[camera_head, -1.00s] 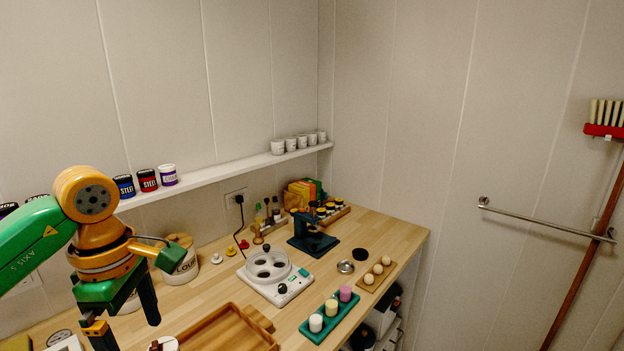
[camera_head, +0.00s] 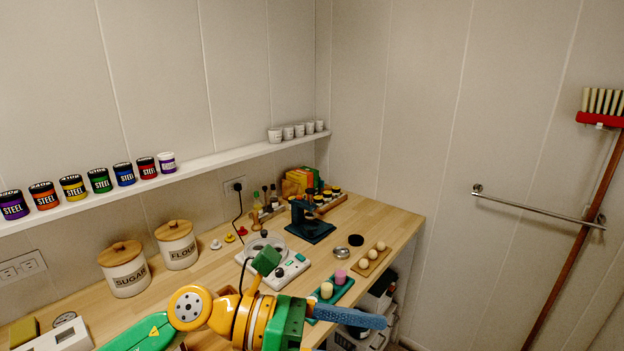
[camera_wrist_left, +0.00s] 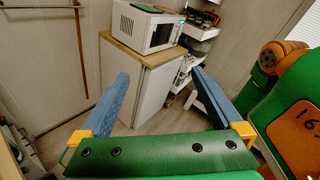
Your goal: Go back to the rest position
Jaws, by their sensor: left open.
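My left gripper (camera_head: 385,321) is low in the head view, in front of the worktop's right part, with a blue finger pointing right. Its green and orange arm comes in from the lower left. In the left wrist view my left gripper (camera_wrist_left: 160,74) has two blue fingers spread wide apart with nothing between them. My right gripper is in neither view.
The wooden worktop (camera_head: 397,228) bears sugar (camera_head: 124,269) and flour (camera_head: 177,244) canisters, a white appliance (camera_head: 292,270) and a green holder (camera_head: 341,293), partly hidden by my arm. A shelf (camera_head: 110,194) holds cans. The wrist view shows a microwave (camera_wrist_left: 130,30) and open floor.

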